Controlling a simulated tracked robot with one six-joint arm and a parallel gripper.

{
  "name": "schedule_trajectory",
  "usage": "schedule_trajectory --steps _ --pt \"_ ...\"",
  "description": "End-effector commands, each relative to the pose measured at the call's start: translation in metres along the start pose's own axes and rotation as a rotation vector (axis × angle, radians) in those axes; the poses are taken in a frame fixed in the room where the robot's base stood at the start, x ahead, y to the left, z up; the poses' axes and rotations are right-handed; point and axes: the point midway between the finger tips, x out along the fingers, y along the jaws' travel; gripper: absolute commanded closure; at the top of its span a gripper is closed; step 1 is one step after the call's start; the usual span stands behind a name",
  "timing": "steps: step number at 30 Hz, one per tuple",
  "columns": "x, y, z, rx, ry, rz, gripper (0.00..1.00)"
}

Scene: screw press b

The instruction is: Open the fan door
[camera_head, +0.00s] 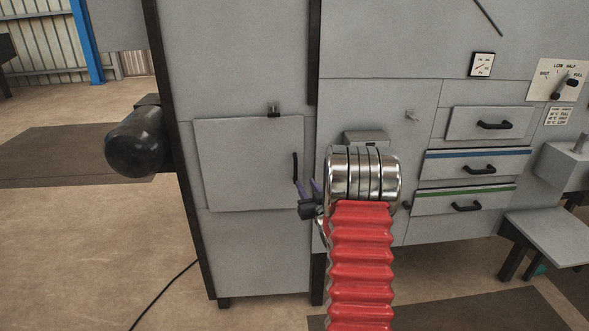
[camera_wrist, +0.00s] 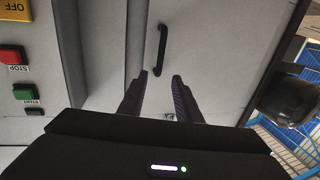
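A grey square door (camera_head: 245,165), which I take to be the fan door, sits in the lower left of the machine front. It looks closed, with a black upright handle (camera_head: 295,168) at its right edge and a small black catch (camera_head: 273,110) at its top. My gripper (camera_head: 306,185) is close to the handle's lower end in the head view. In the wrist view my gripper (camera_wrist: 157,77) has its two dark fingers apart with nothing between them, and the handle (camera_wrist: 161,50) stands just beyond the tips. I cannot tell whether a finger touches it.
Drawers (camera_head: 475,167) with black handles are on the right of the machine. A dark cylinder (camera_head: 135,141) juts out on the left. The wrist view, upside down, shows a red stop button (camera_wrist: 12,55) and a green start button (camera_wrist: 24,92). Floor before the door is mostly clear; a cable (camera_head: 160,297) lies there.

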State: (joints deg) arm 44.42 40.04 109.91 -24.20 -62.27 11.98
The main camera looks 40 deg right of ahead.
Motion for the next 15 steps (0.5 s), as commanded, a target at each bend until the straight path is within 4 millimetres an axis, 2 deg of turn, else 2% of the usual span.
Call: schedule_trajectory --steps 10,15 --pt "0.002 0.0 0.0 0.0 0.0 0.0 0.69" --pt "0.012 0.0 -0.001 0.0 0.0 -0.001 0.69"
